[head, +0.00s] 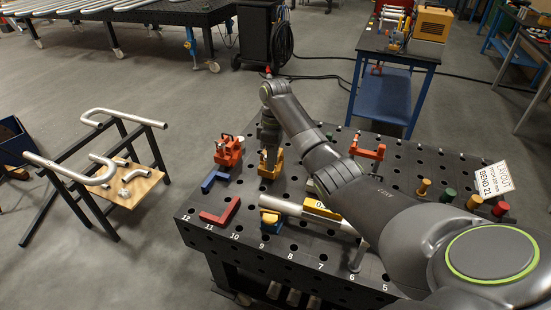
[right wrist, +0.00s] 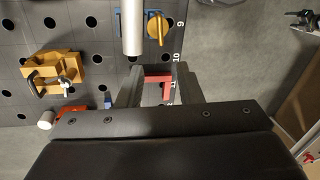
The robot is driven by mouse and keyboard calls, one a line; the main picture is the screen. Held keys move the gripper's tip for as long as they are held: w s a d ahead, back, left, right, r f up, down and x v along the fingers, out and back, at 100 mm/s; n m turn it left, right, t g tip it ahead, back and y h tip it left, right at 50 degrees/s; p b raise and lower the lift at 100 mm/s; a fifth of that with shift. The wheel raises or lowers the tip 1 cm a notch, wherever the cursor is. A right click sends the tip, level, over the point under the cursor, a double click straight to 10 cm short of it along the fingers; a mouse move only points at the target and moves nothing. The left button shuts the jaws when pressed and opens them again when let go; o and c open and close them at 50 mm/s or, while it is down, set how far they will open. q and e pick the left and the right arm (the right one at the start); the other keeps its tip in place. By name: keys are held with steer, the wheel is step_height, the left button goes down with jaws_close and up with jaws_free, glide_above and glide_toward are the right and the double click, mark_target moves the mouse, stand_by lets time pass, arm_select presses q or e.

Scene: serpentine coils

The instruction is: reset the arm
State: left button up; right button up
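My right arm reaches in from the right in the head view and bends down over the black perforated table (head: 215,232). My right gripper (head: 268,145) points down above the table, in front of or close to a yellow clamp (head: 270,170). In the right wrist view the two fingers of this gripper (right wrist: 158,70) stand apart with nothing held between them. A red angle piece (right wrist: 158,78) lies on the table below, seen through the gap; it also shows in the head view (head: 220,212).
A silver tube (head: 290,207) lies on supports on the table. A red clamp (head: 228,150), a blue angle piece (head: 214,180) and a layout sign (head: 494,180) are around it. A rack with bent tubes (head: 124,118) stands left; the floor between is free.

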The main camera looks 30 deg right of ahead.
steer(key=s+a+f+m+t+h, duration=0.15)
steer(key=s+f+m, duration=0.25)
steer(key=s+f, duration=1.3)
steer(key=s+r+m+t+h, duration=0.1)
steer(key=s+r+m+t, duration=0.15)
steer(key=s, duration=0.85)
steer(key=s+r+m+t+h, duration=0.1)
steer(key=s+r+m, duration=0.3)
steer(key=s, duration=0.7)
step_height(320, 180, down, 32)
steer(key=d+g+b, duration=0.1)
steer(key=b, duration=0.7)
arm_select(q)
step_height(320, 180, down, 15)
steer(key=b, duration=0.6)
steer(key=shift+w+a+r, duration=0.15)
steer(key=shift+a+r, duration=0.05)
arm_select(e)
steer(key=s+f, duration=0.7)
steer(key=f, duration=0.4)
steer(key=s+a+f+g, duration=0.1)
steer(key=s+f, duration=0.7)
steer(key=f, duration=0.4)
steer(key=shift+s+f+y, duration=0.15)
steer(key=shift+s+y, duration=0.05)
steer(key=shift+y, duration=0.25)
arm_select(q)
steer(key=shift+w, duration=0.1)
arm_select(e)
steer(key=shift+s, duration=0.15)
